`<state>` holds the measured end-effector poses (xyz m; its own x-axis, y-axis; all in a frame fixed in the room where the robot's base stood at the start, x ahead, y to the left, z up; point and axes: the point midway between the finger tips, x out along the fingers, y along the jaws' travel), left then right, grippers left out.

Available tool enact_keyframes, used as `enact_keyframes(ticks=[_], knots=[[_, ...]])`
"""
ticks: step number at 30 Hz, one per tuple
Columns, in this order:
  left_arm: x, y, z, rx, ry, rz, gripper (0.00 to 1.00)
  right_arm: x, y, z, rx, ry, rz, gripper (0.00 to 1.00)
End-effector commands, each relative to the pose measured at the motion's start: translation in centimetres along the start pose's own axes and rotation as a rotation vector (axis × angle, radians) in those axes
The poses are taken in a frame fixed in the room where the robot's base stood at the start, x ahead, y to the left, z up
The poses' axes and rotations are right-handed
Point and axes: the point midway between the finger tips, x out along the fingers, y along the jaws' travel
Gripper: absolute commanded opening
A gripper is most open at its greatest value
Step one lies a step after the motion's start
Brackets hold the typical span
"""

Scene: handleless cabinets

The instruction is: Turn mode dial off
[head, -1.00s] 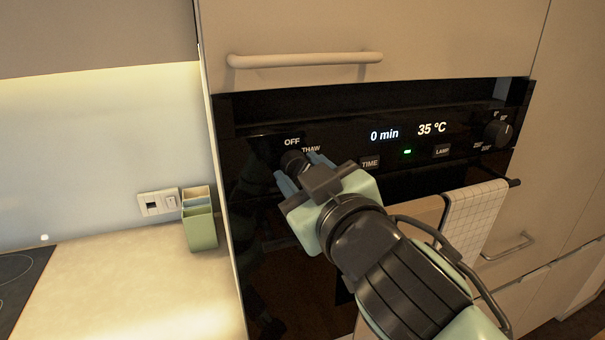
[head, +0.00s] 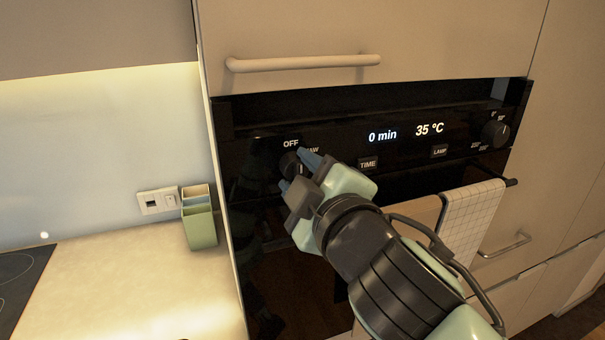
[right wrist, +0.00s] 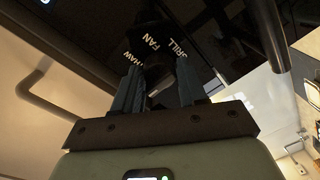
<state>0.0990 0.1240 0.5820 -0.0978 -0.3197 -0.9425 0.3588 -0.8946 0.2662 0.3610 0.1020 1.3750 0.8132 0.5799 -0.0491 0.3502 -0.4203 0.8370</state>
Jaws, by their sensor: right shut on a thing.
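The mode dial (head: 289,162) is a small black knob at the left of the black oven panel, just below the OFF label (head: 291,143). A pale line on it looks about upright, toward OFF. My right gripper (head: 297,172) is shut on the dial, one blue-grey finger at its upper right and one at its lower left. In the right wrist view, the fingers (right wrist: 158,84) flank the dark dial (right wrist: 156,72), with THAW, FAN and GRILL labels around it. The dial is partly hidden by the fingers. My left gripper is out of view.
The panel has a display (head: 405,132), TIME (head: 368,163) and LAMP (head: 440,151) buttons, and a second dial (head: 495,134) at right. A towel (head: 474,215) hangs on the oven handle. A cabinet bar handle (head: 303,62) is above. A green holder (head: 199,222) stands on the counter at left.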

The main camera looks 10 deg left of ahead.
Motion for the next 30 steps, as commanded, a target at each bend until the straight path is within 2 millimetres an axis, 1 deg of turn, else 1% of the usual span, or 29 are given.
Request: enact_keyframes(ticks=[1, 11, 12, 14, 24, 26, 29, 30], knots=[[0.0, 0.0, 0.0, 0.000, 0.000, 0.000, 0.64, -0.1, 0.3, 0.0, -0.004, 0.001, 0.007, 0.11], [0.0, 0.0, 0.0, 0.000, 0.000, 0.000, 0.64, -0.1, 0.4, 0.0, -0.005, 0.002, 0.008, 0.11], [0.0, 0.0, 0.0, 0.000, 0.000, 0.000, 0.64, -0.1, 0.4, 0.0, -0.005, 0.002, 0.008, 0.45], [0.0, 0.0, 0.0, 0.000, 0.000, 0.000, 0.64, -0.1, 0.4, 0.0, -0.005, 0.002, 0.009, 0.64], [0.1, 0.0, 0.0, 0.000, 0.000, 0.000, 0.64, -0.3, 0.2, 0.0, -0.004, 0.001, 0.004, 0.64], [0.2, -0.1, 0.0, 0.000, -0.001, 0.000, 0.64, -0.8, 0.2, 0.0, -0.004, 0.001, 0.004, 0.64], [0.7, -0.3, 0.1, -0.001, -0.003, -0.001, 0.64, -2.2, 0.2, 0.1, -0.003, 0.002, 0.005, 0.64], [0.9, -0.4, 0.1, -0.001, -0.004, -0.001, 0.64, -3.0, 0.1, 0.1, -0.003, 0.002, 0.005, 0.64]])
